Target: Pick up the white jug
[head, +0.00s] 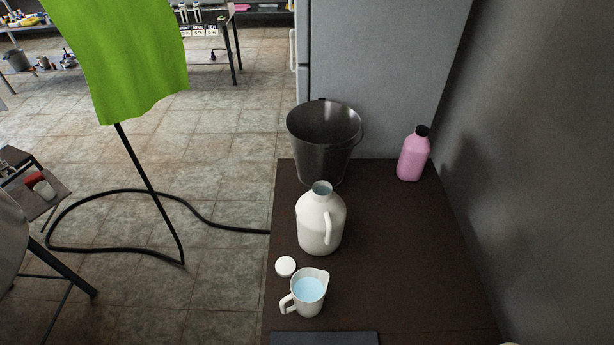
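A large white jug (320,222) stands upright and uncapped on the dark brown counter (400,270). Its handle is on its right side in the head view. A white round cap (286,266) lies in front of it, near the counter's left edge. A smaller white pitcher (305,296) with light blue liquid stands closer to me, its handle towards the lower left. Neither of my grippers shows in the head view.
A dark metal bucket (324,138) stands behind the jug, and a pink bottle (414,155) with a black cap is at the back right. A grey wall (545,180) bounds the right. A black hose (100,192) loops across the floor. The counter's right middle is clear.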

